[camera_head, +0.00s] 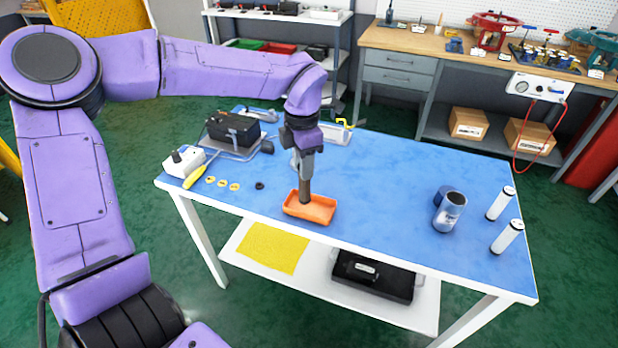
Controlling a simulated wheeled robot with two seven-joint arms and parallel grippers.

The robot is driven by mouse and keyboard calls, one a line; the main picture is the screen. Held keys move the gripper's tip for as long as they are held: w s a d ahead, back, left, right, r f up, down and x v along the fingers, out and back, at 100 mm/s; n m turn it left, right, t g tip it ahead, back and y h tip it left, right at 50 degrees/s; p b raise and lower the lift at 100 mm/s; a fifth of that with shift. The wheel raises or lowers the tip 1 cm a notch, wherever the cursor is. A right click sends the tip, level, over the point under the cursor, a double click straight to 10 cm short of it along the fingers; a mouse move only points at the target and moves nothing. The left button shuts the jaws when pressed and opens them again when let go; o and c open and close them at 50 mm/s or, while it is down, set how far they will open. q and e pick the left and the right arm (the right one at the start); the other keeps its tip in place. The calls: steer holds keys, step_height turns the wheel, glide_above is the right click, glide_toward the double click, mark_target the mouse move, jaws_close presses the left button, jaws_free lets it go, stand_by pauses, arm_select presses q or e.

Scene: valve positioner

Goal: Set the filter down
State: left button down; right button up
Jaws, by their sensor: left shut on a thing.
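My left gripper (304,152) points down over the blue-topped table and is shut on a dark grey-brown cylindrical filter (305,191). The filter is upright, and its lower end is at the orange tray (322,211) near the table's front edge. I cannot tell whether it touches the tray floor. Two white cylinders with dark ends, one farther back (500,204) and one nearer (507,237), stand at the table's right end. My right gripper is out of view.
A dark device (233,130) on a grey plate, a white box (184,161) and a yellow-handled tool (194,177) lie at the left. Small yellow rings (222,184) and a black ring (260,186) lie left of the tray. The table between tray and cup is clear.

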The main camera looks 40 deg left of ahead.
arm_select(q)
steer(key=w+f, duration=0.3)
steer(key=f, duration=0.4)
steer(key=shift+w+a+f+p, duration=0.15)
steer(key=shift+a+p, duration=0.2)
steer(key=shift+a, duration=0.1)
steer(key=shift+f, duration=0.15)
steer(key=c, duration=0.8)
jaws_free()
step_height(320, 180, up, 12)
steer(key=shift+r+b, duration=0.25)
steer(key=shift+b, duration=0.1)
